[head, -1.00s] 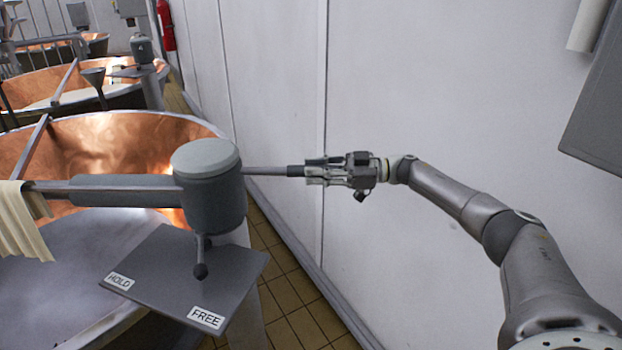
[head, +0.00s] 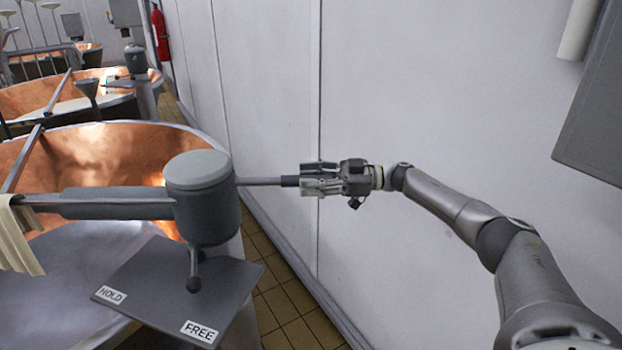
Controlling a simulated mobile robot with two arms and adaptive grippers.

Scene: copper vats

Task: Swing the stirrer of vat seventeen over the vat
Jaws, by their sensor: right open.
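The vat (head: 95,147) is a large copper-lined tub at the left. The stirrer's grey pivot head (head: 203,200) stands at its near right rim. Its arm (head: 95,203) runs left over the vat. My left gripper is not in view.
A pale cloth (head: 20,235) hangs over the stirrer arm. A white wall (head: 410,110) stands close behind my right arm. A grey panel (head: 595,110) is at the upper right. More copper vats (head: 60,92) stand farther back. Tiled floor (head: 285,305) shows between vat and wall.

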